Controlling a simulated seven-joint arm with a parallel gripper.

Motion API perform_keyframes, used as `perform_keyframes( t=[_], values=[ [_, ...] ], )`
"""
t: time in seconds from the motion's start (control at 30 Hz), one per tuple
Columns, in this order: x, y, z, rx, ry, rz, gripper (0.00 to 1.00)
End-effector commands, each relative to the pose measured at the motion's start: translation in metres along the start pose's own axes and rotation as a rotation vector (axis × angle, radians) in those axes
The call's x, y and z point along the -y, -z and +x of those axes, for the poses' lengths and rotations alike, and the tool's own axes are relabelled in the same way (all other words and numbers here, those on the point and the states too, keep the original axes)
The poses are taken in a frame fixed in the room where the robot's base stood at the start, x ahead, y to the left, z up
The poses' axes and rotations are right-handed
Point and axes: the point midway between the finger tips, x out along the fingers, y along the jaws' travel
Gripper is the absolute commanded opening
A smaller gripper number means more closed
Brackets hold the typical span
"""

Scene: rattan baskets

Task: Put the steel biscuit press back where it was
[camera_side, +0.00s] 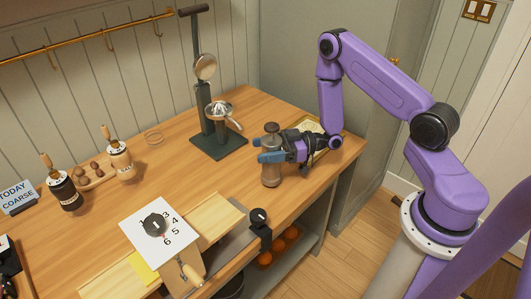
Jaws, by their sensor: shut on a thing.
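The steel biscuit press (270,175) looks like an upright metal cylinder with a rounded knob on top. It stands at or just above the wooden table, right of the middle; I cannot tell whether its base touches the wood. My gripper (270,157) reaches in from the right and is shut around the press's upper body, its blue fingers hiding part of it. No marked spot for the press is clear in this view.
A tall lever juicer on a dark base (207,147) stands behind the press. A shallow tray (327,152) lies behind my gripper. A numbered card (147,238), wooden board (215,215) and black-topped item (259,216) are at the front. Bare wood (205,180) lies left of the press.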

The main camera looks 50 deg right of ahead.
Motion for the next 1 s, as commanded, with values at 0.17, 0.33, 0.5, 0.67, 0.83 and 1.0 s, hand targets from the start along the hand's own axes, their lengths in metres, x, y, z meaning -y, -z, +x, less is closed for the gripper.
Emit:
perform_keyframes(
  t=[0.17, 0.33, 0.5, 0.67, 0.83, 1.0],
  values=[
    [0.000, -0.011, 0.000, -0.003, 0.000, -0.002, 0.00],
    [0.000, -0.012, 0.000, -0.004, 0.000, -0.003, 0.00],
    [0.000, -0.013, 0.000, -0.003, -0.001, -0.002, 0.00],
    [0.000, -0.015, 0.000, 0.000, -0.001, -0.001, 0.88],
    [0.000, -0.015, 0.000, 0.000, -0.001, -0.001, 0.88],
    [0.000, -0.013, 0.000, -0.001, 0.000, -0.001, 0.88]
  ],
)
